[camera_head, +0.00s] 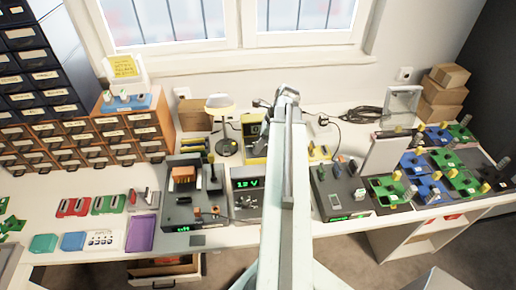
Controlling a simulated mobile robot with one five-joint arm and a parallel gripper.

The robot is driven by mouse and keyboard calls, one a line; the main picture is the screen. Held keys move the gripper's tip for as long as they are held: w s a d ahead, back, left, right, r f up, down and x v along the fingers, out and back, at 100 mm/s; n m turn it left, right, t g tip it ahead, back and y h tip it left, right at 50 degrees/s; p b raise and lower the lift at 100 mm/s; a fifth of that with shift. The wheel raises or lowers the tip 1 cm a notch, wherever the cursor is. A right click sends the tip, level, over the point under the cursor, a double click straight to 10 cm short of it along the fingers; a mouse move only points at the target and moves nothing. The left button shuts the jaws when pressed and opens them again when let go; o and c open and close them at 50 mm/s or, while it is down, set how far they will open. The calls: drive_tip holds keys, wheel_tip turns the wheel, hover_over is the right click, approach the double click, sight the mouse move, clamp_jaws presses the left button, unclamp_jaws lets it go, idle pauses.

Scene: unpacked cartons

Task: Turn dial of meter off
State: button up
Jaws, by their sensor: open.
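A yellow device with a dark face (252,148), which looks like the meter, stands on the workbench, just left of my arm. My arm covers its right part, and I cannot make out its dial or the dial's setting. My gripper (286,94) is at the far end of my raised arm, in front of the window wall. In the picture it appears above and to the right of the yellow device. It is open, and I see nothing held in it. How far it is from the device is hard to tell.
A black box with a green 12 V display (247,184) stands nearer on the bench. A grey soldering-type station (190,215) is left of it. A lamp (220,105) stands behind. Green and blue boards (430,190) crowd the right side. The white bench front left is partly clear.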

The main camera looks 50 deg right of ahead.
drive_tip(key=shift+r, duration=0.1)
drive_tip(key=c, duration=1)
drive_tip(key=shift+a, duration=0.15)
clamp_jaws()
drive_tip(key=n, duration=0.1)
drive_tip(key=n+g+y, duration=0.1)
drive_tip(key=n, duration=0.3)
drive_tip(key=shift+w+d+g, duration=0.15)
drive_tip(key=shift+d+g, duration=0.15)
drive_tip(key=n+g, duration=0.1)
drive_tip(key=n, duration=0.2)
drive_tip(key=n+g+y, duration=0.1)
drive_tip(key=n, duration=0.2)
drive_tip(key=shift+n, duration=0.4)
